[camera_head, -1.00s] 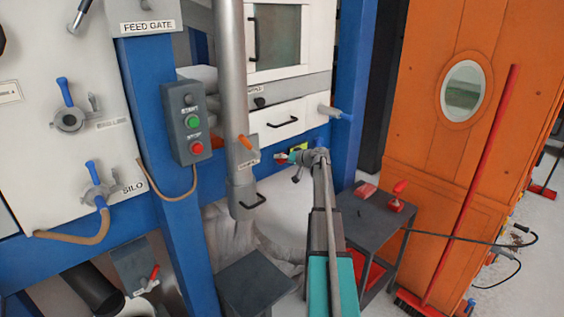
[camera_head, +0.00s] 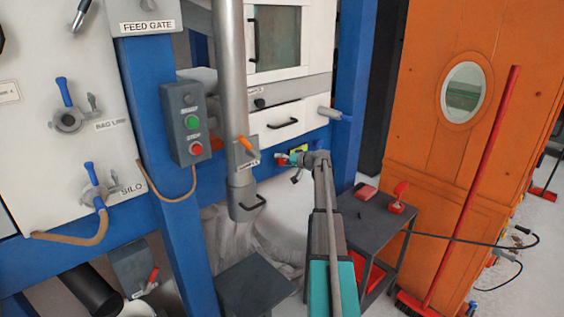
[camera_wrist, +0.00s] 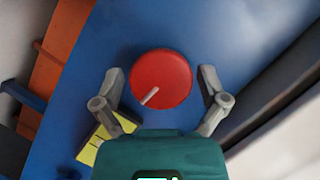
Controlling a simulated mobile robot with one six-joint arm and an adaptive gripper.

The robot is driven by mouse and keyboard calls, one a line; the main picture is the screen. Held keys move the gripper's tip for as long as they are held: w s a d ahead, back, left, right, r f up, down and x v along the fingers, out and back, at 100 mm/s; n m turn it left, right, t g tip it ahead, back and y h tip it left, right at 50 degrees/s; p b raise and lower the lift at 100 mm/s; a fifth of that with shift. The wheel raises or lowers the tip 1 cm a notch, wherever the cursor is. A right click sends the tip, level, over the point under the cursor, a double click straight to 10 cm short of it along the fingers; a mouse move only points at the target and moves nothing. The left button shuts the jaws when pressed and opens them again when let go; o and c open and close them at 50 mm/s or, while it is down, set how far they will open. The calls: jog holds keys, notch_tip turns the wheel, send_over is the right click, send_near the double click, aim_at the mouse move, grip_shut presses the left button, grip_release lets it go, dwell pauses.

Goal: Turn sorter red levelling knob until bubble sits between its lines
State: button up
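The red levelling knob (camera_wrist: 160,80) shows in the wrist view on a blue panel, with a pale pointer mark toward its lower left. My gripper (camera_wrist: 162,82) is open, with one grey finger on each side of the knob; small gaps seem to show between the fingers and the knob. A yellow-green level (camera_wrist: 98,142) with dark lines lies at the lower left, partly hidden by my gripper, and its bubble cannot be made out. In the head view, my gripper (camera_head: 288,160) is at the blue beam under the white drawer, beside the yellow-green level (camera_head: 299,149).
A grey pipe with an orange handle (camera_head: 246,146) stands left of my gripper. A dark cart (camera_head: 375,215) with red items is below right. A blue post (camera_head: 352,90) and an orange cabinet (camera_head: 425,130) stand to the right.

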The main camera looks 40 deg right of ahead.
jog(key=shift+a+n, duration=0.1)
jog(key=shift+n, duration=0.2)
dwell(0.4)
